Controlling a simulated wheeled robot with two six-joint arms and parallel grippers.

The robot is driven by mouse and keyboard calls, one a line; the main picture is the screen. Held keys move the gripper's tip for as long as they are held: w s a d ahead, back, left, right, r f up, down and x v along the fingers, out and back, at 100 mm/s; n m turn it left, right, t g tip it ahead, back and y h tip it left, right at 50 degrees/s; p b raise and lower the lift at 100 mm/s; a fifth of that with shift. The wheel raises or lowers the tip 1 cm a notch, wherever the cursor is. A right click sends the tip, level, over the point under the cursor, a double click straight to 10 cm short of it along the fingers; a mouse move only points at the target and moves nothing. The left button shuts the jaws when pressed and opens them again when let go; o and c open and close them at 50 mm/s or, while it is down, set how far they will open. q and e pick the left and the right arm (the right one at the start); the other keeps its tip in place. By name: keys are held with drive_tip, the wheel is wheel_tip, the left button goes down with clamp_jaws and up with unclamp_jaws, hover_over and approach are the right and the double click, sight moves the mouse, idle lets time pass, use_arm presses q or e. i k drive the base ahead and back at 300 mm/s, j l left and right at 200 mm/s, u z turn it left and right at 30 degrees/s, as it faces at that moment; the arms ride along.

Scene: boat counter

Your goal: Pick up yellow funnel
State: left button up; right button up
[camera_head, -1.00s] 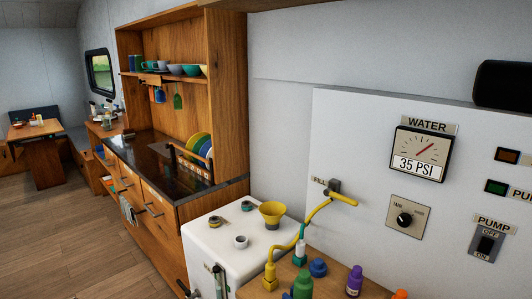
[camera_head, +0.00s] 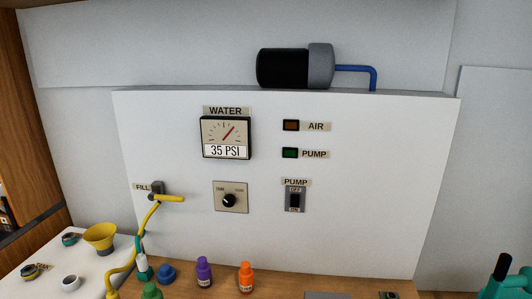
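The yellow funnel (camera_head: 100,238) stands wide end up on the white counter top (camera_head: 88,279) at the lower left. Small round items lie beside it, apart from it. Neither of my grippers shows in this view, so I cannot tell where they are relative to the funnel.
A yellow hose (camera_head: 137,245) hangs from the fill valve (camera_head: 160,192) just right of the funnel. A purple bottle (camera_head: 204,272) and an orange bottle (camera_head: 246,277) stand on the wooden counter.

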sight(101, 236)
drive_tip(key=u, duration=1.25)
drive_tip(key=i+z, duration=0.1)
